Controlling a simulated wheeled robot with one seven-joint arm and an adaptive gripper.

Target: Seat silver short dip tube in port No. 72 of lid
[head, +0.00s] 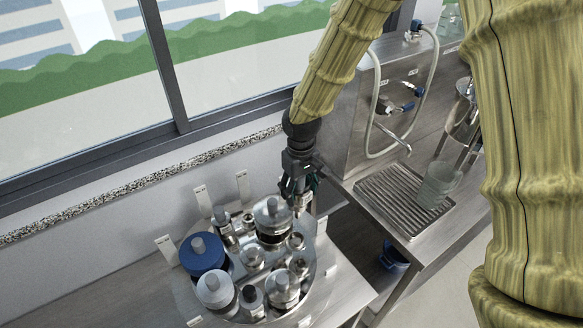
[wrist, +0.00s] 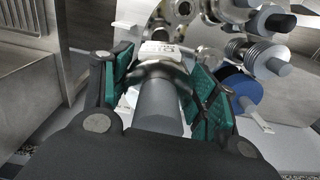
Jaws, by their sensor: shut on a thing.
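My gripper (head: 297,183) hangs over the right back part of the round metal lid (head: 314,270). In the wrist view my gripper (wrist: 160,68) has its green pads closed around a grey cylindrical piece (wrist: 160,108), which I take for the silver short dip tube. Its lower end is hidden by the fingers and a pale block in the wrist view. In the head view a small silver part shows under the fingertips, close to the lid's fittings. I cannot tell whether it touches a port. Port numbers are too small to read, so I cannot pick out port No. 72.
The lid is crowded with silver fittings, a blue-capped piece (head: 203,254), a large silver-capped piece (head: 273,217) near my gripper, and a white-capped one (head: 216,289). White tags (head: 167,249) stand around the rim. A drain tray (head: 398,202) and glass beaker (head: 438,184) are at right.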

